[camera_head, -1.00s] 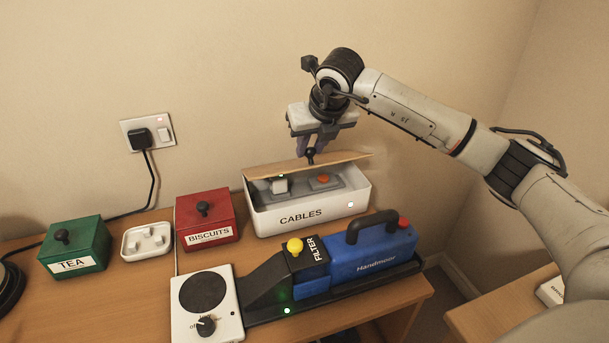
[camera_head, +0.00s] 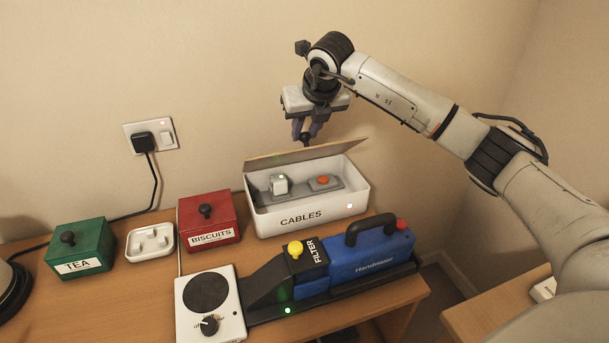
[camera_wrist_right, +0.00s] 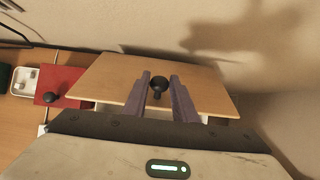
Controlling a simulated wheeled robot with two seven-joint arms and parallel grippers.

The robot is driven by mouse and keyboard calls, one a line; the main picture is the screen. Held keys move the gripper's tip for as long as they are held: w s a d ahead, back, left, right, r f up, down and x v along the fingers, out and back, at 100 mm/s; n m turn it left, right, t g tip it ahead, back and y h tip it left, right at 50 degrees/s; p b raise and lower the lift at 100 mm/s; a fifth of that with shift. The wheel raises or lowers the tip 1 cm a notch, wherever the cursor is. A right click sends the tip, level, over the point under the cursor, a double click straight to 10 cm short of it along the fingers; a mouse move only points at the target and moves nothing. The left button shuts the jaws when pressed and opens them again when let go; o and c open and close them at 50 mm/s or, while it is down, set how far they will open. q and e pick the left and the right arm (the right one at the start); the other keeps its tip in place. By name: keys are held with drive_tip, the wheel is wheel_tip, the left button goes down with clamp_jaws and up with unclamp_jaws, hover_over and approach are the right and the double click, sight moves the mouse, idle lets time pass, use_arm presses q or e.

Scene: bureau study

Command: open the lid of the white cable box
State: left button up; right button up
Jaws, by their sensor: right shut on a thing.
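The white cable box (camera_head: 309,220), labelled CABLES, stands at the back of the desk against the wall. Its wooden lid (camera_head: 290,156) is raised at the front and tilted up toward the wall; it also shows in the right wrist view (camera_wrist_right: 112,82). My right gripper (camera_head: 306,138) is above the box, shut on the lid's black knob (camera_wrist_right: 158,84). My left gripper is in neither view.
A red BISCUITS box (camera_head: 208,219) stands left of the cable box, then a white tray (camera_head: 150,243) and a green TEA box (camera_head: 82,247). A blue handheld vacuum (camera_head: 370,258) lies in front. A wall socket (camera_head: 151,138) with a plugged-in cable is behind.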

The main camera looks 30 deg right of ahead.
drive_tip(key=shift+w+r, duration=0.1)
drive_tip(key=shift+r, duration=0.05)
drive_tip(key=shift+w, duration=0.1)
drive_tip(key=shift+w+d+r+p, duration=0.2)
drive_tip(key=shift+w+r+p, duration=0.15)
drive_tip(key=shift+w+r, duration=0.15)
drive_tip(key=shift+w+d, duration=0.1)
drive_tip(key=shift+w, duration=0.4)
drive_tip(key=o, duration=0.9)
